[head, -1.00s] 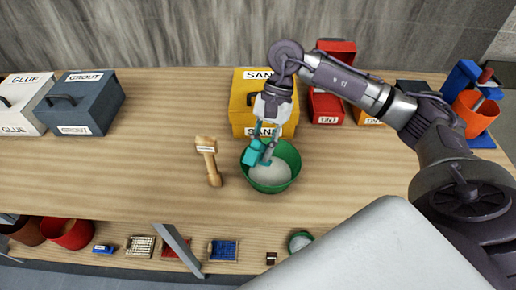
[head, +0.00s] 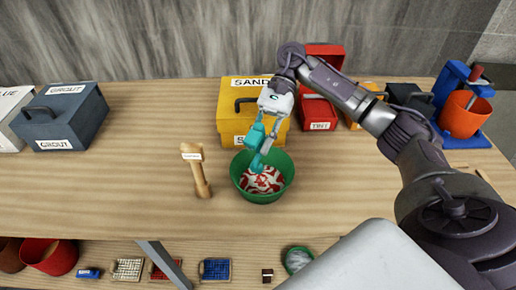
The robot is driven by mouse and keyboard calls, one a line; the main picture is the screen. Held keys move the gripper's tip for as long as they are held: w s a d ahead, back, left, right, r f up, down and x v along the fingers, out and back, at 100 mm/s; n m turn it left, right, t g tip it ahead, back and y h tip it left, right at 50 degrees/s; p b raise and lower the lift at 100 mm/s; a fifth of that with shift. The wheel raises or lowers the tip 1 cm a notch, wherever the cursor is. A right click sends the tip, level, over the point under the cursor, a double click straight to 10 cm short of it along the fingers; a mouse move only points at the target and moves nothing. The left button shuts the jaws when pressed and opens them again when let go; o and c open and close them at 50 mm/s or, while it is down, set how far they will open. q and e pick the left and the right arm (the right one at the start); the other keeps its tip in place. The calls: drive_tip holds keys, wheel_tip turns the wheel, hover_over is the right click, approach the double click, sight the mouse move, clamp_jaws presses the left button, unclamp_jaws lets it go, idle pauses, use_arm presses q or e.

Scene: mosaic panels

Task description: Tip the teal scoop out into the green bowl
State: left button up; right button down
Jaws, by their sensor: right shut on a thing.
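The green bowl (head: 283,187) stands on the wooden table in front of the yellow sand box. Its contents show white with red patches. My right gripper (head: 265,128) is shut on the teal scoop (head: 257,145) above the bowl. The scoop hangs steeply tilted, its lower end over the bowl's opening near the back left rim. The inside of the scoop is hidden, so I cannot tell whether it holds anything. My left gripper is not in view.
A wooden tool (head: 196,170) stands left of the bowl. The yellow sand box (head: 229,125) is close behind. A red tint box (head: 318,113) is at the back right, and a dark grout box (head: 62,118) at the left. The table (head: 120,195) front left is clear.

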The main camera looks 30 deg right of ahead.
drive_tip(key=shift+w+d+f+g+y+b, duration=0.25)
drive_tip(key=shift+y+b, duration=0.2)
drive_tip(key=shift+b, duration=0.3)
drive_tip(key=shift+w+d+f+g+y+b, duration=0.15)
drive_tip(key=shift+d+g+y+b, duration=0.2)
drive_tip(key=shift+b, duration=0.35)
drive_tip(key=shift+w+d+f+g+y+b, duration=0.1)
drive_tip(key=shift+w+d+g+y+b, duration=0.15)
drive_tip(key=shift+d+y+b, duration=0.3)
drive_tip(key=shift+w+d+f+g+y+b, duration=0.1)
drive_tip(key=shift+w+d+g+y+b, duration=0.15)
drive_tip(key=shift+y, duration=0.4)
drive_tip(key=shift+s+d, duration=0.1)
